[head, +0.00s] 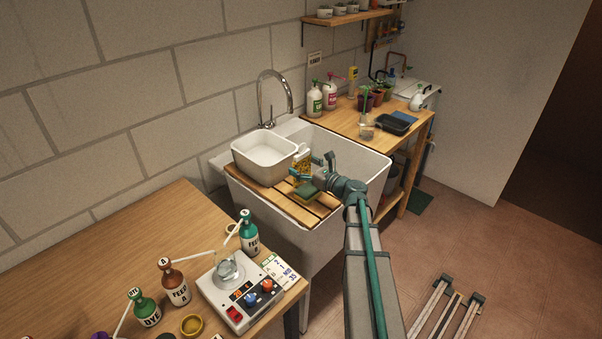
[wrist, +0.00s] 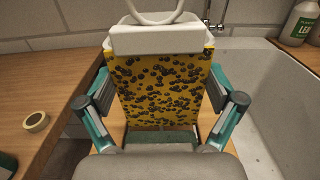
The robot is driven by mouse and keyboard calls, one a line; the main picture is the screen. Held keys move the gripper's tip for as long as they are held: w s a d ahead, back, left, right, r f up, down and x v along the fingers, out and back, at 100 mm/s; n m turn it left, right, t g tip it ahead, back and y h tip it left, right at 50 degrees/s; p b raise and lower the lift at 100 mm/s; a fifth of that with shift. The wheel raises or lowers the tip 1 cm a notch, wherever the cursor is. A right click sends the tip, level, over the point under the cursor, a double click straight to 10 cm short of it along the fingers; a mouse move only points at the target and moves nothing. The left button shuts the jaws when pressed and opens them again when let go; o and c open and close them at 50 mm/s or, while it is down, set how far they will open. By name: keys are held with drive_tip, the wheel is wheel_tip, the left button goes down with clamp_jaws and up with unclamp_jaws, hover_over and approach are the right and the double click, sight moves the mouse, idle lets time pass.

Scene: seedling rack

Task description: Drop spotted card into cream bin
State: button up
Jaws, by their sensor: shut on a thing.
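The spotted card (wrist: 160,90) is yellow with dark blotches and has a white strip with a loop along its top. It stands upright between the fingers of my gripper (wrist: 160,100), which is shut on it. In the head view, the card (head: 302,165) and my gripper (head: 313,169) are over the wooden slats across the sink. A cream rectangular tub (head: 250,158) stands on the slats just left of the card, its inside looking empty.
A green sponge (head: 306,191) lies on the slats (head: 270,192) close below my gripper. The tap (head: 272,90) rises behind the tub. The sink basin (head: 345,152) is open to the right.

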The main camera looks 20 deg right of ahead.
sight(301, 172)
drive_tip(key=shift+w+a+f, duration=0.25)
drive_tip(key=shift+w+f, duration=0.05)
drive_tip(key=shift+f, duration=0.15)
wheel_tip(301, 172, down, 2)
drive_tip(key=shift+f+p, duration=0.2)
drive_tip(key=shift+p, duration=0.6)
drive_tip(key=shift+f, duration=0.3)
drive_tip(key=shift+f, duration=0.2)
drive_tip(key=o, duration=0.4)
drive_tip(key=shift+o, duration=0.2)
drive_tip(key=shift+r, duration=0.1)
